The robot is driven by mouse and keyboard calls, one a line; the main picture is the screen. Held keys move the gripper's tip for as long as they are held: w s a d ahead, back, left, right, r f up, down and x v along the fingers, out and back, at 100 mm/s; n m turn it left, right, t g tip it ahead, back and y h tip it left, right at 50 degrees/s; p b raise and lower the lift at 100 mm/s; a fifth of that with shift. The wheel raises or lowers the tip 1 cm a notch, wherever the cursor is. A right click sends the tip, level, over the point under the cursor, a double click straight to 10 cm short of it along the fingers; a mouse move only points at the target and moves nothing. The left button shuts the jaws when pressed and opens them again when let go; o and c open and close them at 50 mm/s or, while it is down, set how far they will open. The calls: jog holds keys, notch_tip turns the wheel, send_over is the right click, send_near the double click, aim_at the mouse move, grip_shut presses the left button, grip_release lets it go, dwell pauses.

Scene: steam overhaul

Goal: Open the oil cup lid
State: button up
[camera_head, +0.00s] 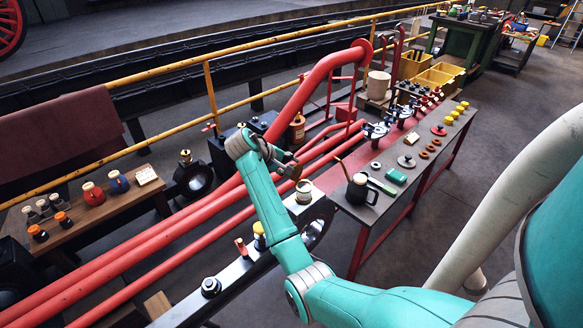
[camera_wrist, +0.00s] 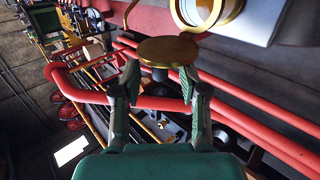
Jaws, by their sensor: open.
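The oil cup (camera_head: 304,195) is a cream-white cylinder with a brass rim, standing on the dark beam in the head view. Its white body and brass ring (camera_wrist: 207,14) show cut off at the top of the wrist view. The lid (camera_wrist: 168,50) is a round brass disc with a dark knob below it. It appears apart from the ring and tilted; its hinge is not clear. My gripper (camera_wrist: 161,73) is open, its fingertips on either side of the knob, just below the disc. Contact cannot be told. In the head view my gripper (camera_head: 288,166) is just above the cup.
Red pipes (camera_head: 150,255) run beside the beam. A table at the right holds a black oil can (camera_head: 361,189), a green block (camera_head: 396,176) and several rings. A wooden bench at the left carries red and blue containers (camera_head: 93,194). A yellow railing stands behind.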

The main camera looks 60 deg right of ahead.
jog(key=v, duration=1)
jog(key=shift+f, duration=0.1)
